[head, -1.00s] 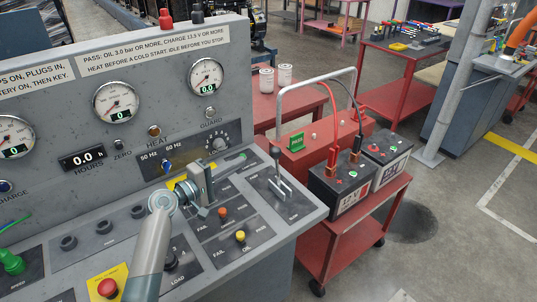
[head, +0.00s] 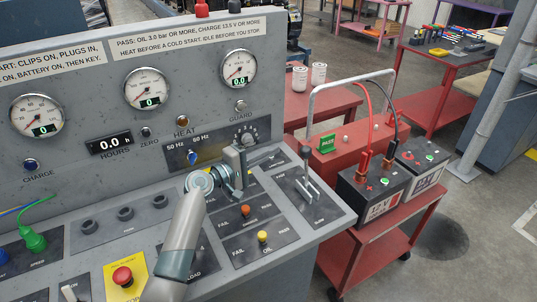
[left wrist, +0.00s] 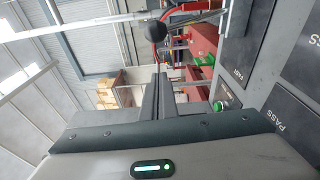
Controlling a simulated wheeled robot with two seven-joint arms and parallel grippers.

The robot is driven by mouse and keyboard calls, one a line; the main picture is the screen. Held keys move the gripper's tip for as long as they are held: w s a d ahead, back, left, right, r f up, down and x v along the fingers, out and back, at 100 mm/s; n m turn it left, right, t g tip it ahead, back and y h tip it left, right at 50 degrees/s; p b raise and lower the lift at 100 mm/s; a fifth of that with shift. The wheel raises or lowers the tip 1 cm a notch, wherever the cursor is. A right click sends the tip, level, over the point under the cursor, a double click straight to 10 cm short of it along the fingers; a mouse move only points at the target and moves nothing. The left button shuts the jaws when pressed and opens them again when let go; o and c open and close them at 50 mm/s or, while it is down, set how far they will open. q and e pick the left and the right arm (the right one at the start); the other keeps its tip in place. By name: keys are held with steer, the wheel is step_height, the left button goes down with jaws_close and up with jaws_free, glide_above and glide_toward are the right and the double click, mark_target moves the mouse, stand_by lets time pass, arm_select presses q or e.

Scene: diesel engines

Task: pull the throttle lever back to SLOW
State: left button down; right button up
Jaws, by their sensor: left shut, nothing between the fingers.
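The throttle lever (head: 306,172), a thin metal rod with a black ball knob, stands in a dark plate at the right end of the control desk in the head view. The black knob (left wrist: 153,30) also shows in the left wrist view, beyond the fingertips and apart from them. My left gripper (head: 242,162) is shut and empty, to the left of the lever above the desk. Its closed fingers (left wrist: 158,98) show in the wrist view. My right gripper is not in view.
The grey gauge panel (head: 75,72) rises behind the desk. Red emergency button (head: 122,276), orange button (head: 245,211) and yellow button (head: 263,237) sit nearby on the desk. A red cart (head: 375,238) with batteries stands to the right, with a metal handle hoop behind the lever.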

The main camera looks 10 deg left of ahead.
arm_select(q)
steer(key=w+d+p, duration=0.1)
steer(key=w+d, duration=0.1)
steer(key=d, duration=0.5)
stand_by(0.5)
steer(key=shift+s+d, duration=0.1)
steer(key=shift+d, duration=0.05)
stand_by(0.3)
steer(key=s+d+m+b, duration=0.4)
steer(key=s+d+m, duration=0.1)
steer(key=s, duration=0.4)
steer(key=shift+s+d+f+m+h, duration=0.15)
steer(key=shift+d+f+m+h, duration=0.15)
steer(key=shift+d, duration=0.6)
